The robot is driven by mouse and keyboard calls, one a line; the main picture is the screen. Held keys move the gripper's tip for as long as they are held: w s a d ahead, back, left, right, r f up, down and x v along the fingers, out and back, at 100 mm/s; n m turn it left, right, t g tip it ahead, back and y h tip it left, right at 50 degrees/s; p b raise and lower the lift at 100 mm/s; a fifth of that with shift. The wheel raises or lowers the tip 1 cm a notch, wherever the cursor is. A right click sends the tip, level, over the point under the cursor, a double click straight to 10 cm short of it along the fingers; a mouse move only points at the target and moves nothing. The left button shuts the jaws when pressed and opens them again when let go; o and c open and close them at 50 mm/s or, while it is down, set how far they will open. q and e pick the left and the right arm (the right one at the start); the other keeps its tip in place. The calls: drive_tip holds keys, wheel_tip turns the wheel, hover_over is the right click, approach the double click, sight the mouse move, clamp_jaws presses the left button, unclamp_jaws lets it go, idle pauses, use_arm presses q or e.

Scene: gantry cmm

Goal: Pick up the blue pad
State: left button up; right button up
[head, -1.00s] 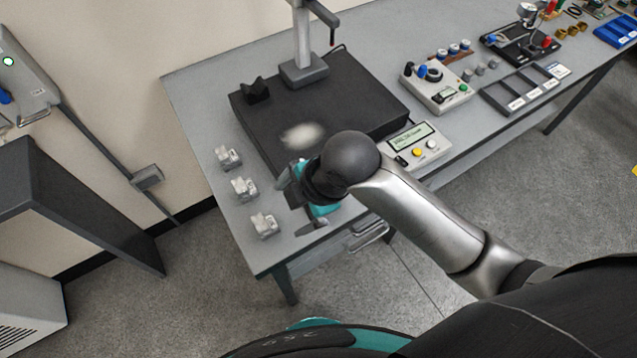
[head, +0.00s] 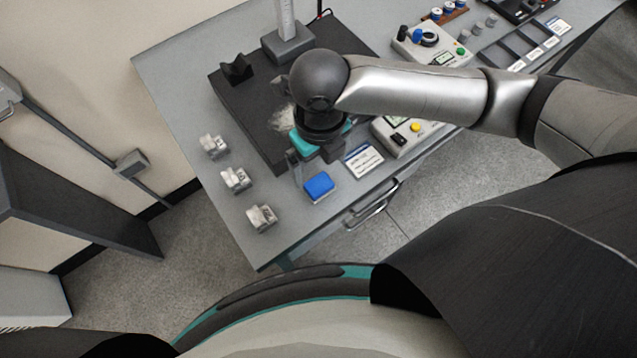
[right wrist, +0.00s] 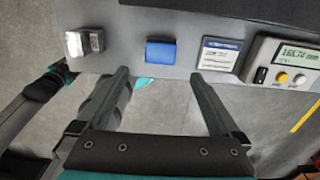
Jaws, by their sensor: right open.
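The blue pad (head: 319,186) is a small blue block lying flat on the grey table near its front edge. It also shows in the right wrist view (right wrist: 160,53), near the top middle. My right gripper (head: 312,165) is above the table, just behind the pad in the head view, and partly hidden by its own wrist. In the right wrist view its two fingers (right wrist: 158,75) are spread apart with nothing between them. The pad appears beyond the fingertips, roughly centred between them, and not held.
Metal blocks (head: 235,179) stand left of the pad. A white label card (head: 364,161) and a display box (head: 408,134) lie to its right. A black plate (head: 232,100) with a column (head: 287,40) is behind. A drawer handle (head: 372,205) juts from the table front.

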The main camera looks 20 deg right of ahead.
sight(319, 184)
drive_tip(key=f+b, duration=0.1)
drive_tip(key=f, duration=0.8)
drive_tip(key=shift+w+f, duration=0.15)
drive_tip(key=shift+w, duration=0.05)
drive_tip(key=c, duration=1.3)
wheel_tip(319, 184, up, 20)
drive_tip(key=p, duration=0.3)
